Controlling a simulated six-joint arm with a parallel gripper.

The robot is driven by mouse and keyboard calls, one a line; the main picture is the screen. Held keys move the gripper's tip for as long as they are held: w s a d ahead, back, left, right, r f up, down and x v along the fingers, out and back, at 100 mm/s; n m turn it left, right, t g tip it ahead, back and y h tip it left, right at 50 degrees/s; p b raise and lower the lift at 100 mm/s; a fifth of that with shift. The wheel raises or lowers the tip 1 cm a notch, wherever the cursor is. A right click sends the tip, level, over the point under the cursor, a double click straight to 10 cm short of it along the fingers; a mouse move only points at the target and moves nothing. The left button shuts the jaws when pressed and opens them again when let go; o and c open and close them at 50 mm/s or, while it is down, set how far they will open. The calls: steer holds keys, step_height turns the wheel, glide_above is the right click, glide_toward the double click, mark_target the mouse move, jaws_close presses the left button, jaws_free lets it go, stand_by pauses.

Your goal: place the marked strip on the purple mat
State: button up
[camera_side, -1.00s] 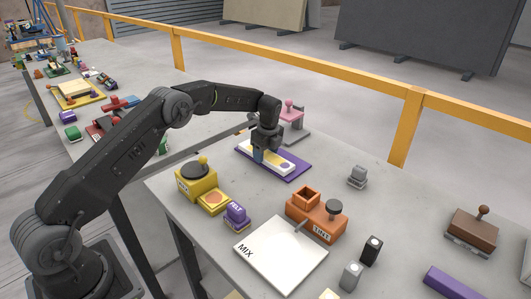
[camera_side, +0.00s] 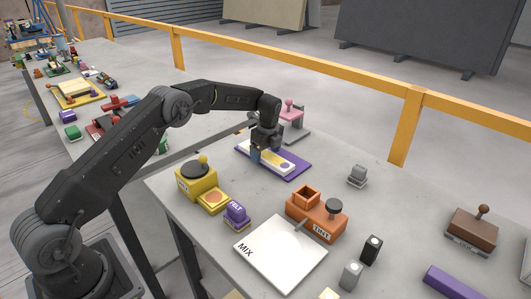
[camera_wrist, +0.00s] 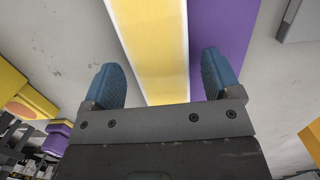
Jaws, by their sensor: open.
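The marked strip (camera_side: 269,156), yellow with a white border and a purple dot toward its right end, lies on the purple mat (camera_side: 297,171). My gripper (camera_side: 258,155) is open over the strip's left part in the side view. In the wrist view, my gripper (camera_wrist: 163,65) has its two blue fingers apart, one on each side of the strip (camera_wrist: 152,35). The mat (camera_wrist: 222,25) shows to the strip's right there, while grey slab borders its left edge. The strip's far end is out of that view.
A pink-topped stand (camera_side: 292,117) is close behind the mat. A yellow device (camera_side: 196,182), a purple labelled block (camera_side: 236,213), an orange unit (camera_side: 316,214) and a white MIX board (camera_side: 281,256) stand in front. Slab right of the mat is mostly clear.

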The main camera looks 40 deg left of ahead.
mark_target(269, 156)
step_height(269, 156, up, 12)
steer(key=d, duration=0.2)
steer(key=s+d+r+n+t, duration=0.1)
steer(key=s+d+r+n, duration=0.25)
steer(key=s+r, duration=0.45)
steer(key=s+d+r+n+t, duration=0.25)
steer(key=s+r+n, duration=0.25)
steer(key=s+r, duration=0.3)
steer(key=s+d+f+n, duration=0.1)
steer(key=s+d+n, duration=0.1)
steer(key=s, duration=0.6)
steer(key=s+d+f+n+t+h, duration=0.1)
steer(key=s+f+n, duration=0.1)
steer(key=s+n, duration=0.2)
steer(key=s+d+f+n+t, duration=0.1)
steer(key=s+d+f+n, duration=0.1)
steer(key=s, duration=0.9)
steer(key=shift+s+d+n, duration=0.35)
steer(key=shift+n, duration=0.4)
